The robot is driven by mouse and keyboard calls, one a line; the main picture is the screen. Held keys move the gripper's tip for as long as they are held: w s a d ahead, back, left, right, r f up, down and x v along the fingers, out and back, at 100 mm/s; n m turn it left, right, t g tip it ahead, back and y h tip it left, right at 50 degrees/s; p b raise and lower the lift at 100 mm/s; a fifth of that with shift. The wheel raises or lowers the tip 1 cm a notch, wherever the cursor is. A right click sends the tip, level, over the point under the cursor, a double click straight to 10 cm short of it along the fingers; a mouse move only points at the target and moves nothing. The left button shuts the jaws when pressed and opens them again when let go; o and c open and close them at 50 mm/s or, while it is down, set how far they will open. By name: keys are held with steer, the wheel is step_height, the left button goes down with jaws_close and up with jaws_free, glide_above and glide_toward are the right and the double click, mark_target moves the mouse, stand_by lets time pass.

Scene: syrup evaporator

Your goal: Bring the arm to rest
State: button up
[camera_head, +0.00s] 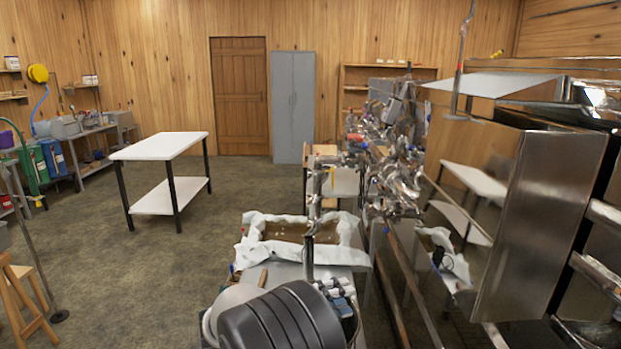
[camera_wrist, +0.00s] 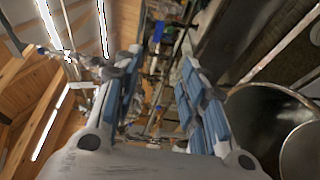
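My gripper (camera_wrist: 160,72) shows in the wrist view with its two blue-padded fingers spread apart and nothing between them. The fingers point away from the camera towards a blurred cluster of fittings.
A steel vessel (camera_wrist: 262,112) is close to the right finger in the wrist view. In the head view, a cloth-lined filter tray (camera_head: 348,232) lies ahead. The big steel evaporator (camera_head: 545,220) and its pipes crowd the right. A white table (camera_head: 160,146) stands left, with open floor around it.

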steer(key=s+d+r+m+g+y, duration=0.1)
steer(key=s+d+r+g+y, duration=0.25)
steer(key=s+d, duration=0.35)
steer(key=s+d+r+m+g+y, duration=0.1)
steer(key=s+d+r+g+y, duration=0.2)
steer(key=s+d, duration=0.5)
steer(key=s+a+f+m+t+y, duration=0.1)
steer(key=s+a+t+y, duration=0.1)
steer(key=s+y, duration=0.3)
steer(key=s+a+f+m+t+y, duration=0.1)
steer(key=s+y, duration=0.4)
steer(key=s, duration=0.7)
steer(key=shift+a+f+t, duration=0.15)
steer(key=shift+a+t, duration=0.7)
steer(key=shift+a, duration=0.15)
steer(key=shift+s, duration=0.1)
steer(key=shift+c, duration=0.6)
